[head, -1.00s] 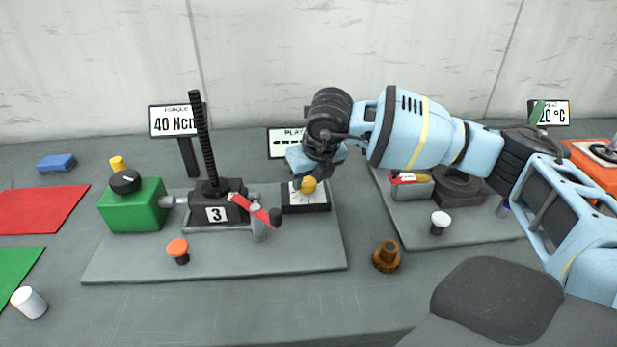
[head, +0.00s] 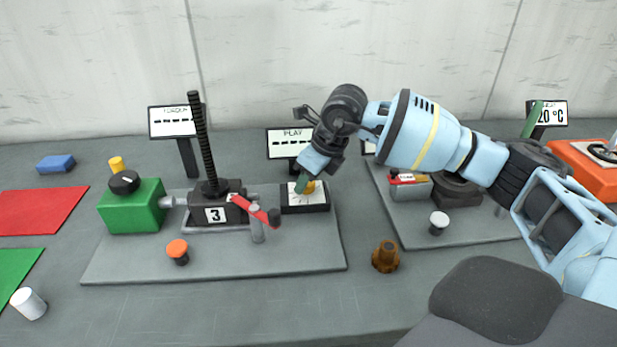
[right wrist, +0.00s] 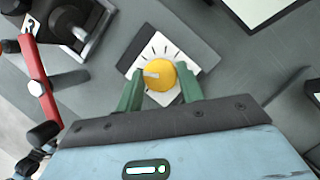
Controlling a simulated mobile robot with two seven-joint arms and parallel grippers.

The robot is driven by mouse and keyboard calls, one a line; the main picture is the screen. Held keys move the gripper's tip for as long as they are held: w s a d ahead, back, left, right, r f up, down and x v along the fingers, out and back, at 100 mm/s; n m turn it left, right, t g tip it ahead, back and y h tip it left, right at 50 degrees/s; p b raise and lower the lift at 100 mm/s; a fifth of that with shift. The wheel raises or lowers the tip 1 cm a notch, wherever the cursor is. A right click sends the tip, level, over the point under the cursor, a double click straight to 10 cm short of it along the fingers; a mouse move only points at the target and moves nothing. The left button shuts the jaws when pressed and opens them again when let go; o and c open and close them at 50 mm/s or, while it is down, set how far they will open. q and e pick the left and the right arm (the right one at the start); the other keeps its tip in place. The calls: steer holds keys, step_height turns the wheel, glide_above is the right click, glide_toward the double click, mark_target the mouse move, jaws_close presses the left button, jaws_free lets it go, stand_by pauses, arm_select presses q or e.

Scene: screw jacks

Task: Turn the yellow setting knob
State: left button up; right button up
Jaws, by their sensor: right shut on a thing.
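The yellow setting knob (head: 310,186) sits on a white dial face with black tick marks, on a black box (head: 319,207) at the right of the near jack's plate. It also shows in the right wrist view (right wrist: 159,75), where its pale pointer line points left. My right gripper (head: 304,183) comes down over the dial from behind and the right, partly hiding the knob. In the right wrist view its green fingers (right wrist: 160,88) flank the knob, one on each side, shut on it. My left gripper is not in view.
A display reading PLAY (head: 289,143) stands behind the dial. A brown part (head: 386,256) lies right of the plate.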

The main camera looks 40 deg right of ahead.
stand_by(0.4)
steer(key=o, duration=1)
steer(key=shift+v, duration=3.9)
